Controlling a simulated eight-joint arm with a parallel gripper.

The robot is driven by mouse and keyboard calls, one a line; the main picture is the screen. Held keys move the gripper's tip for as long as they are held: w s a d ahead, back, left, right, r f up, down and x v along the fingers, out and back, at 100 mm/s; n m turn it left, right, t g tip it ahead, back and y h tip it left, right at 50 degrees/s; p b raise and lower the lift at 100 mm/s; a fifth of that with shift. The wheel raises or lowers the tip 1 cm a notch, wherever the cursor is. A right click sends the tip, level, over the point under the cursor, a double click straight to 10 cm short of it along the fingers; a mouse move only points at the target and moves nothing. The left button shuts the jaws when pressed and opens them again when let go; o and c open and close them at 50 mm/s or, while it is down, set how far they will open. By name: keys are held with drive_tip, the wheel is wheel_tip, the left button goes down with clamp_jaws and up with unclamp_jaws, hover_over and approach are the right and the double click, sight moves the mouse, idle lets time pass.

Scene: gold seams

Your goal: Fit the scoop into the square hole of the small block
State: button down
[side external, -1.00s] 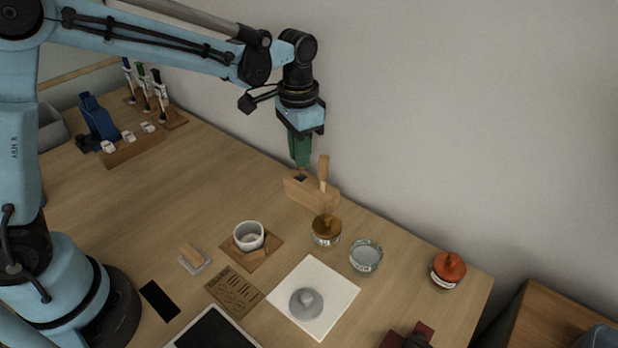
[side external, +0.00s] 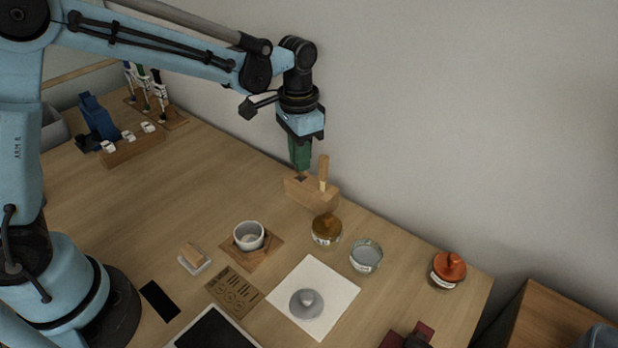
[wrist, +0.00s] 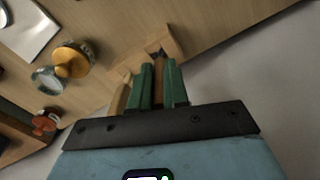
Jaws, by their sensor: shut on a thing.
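The small wooden block (side external: 312,194) stands near the table's wall-side edge, with a wooden-handled tool (side external: 324,172) upright in its right part. Its dark square hole (side external: 300,179) is at its left end in the side view, just below my gripper (side external: 301,168). The block (wrist: 174,42) lies just beyond the fingertips there. The scoop's lower end is hidden, so I cannot tell whether it enters the hole.
An amber-lidded jar (side external: 326,230) stands close in front of the block, with an open glass jar (side external: 366,256) beside it. A white cup (side external: 249,236) on a wooden coaster and a white sheet (side external: 339,283) are nearer. The wall is close behind the block.

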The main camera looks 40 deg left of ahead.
drive_tip(key=shift+f, duration=1.05)
idle(0.5)
drive_tip(key=c, duration=1)
unclamp_jaws()
drive_tip(key=shift+c, duration=0.2)
drive_tip(key=shift+r, duration=0.1)
drive_tip(key=shift+r, duration=2.45)
wheel_tip(320, 180, up, 12)
